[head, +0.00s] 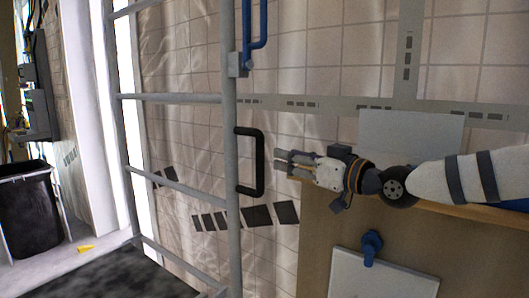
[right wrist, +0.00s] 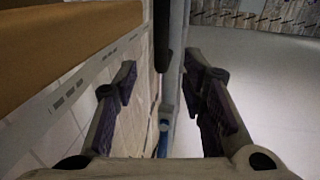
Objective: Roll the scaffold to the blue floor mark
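The scaffold (head: 231,170) is a grey tubular frame with several rungs, standing left of centre in the head view. A black D-shaped handle (head: 261,162) is fixed to its right post. My right gripper (head: 281,162) comes in from the right, its fingertips just right of the handle and apparently apart from it. In the right wrist view my gripper's fingers (right wrist: 160,85) are spread wide, with the grey post (right wrist: 174,70) and dark handle (right wrist: 161,32) in line with the gap between them. My left gripper is out of view. I see no blue floor mark.
A black bin (head: 30,215) and a small yellow object (head: 86,249) are on the floor at left. A dark deck (head: 110,278) lies low in the scaffold. A wooden board structure (head: 318,245) and a white panel with a blue knob (head: 371,246) stand below my right arm.

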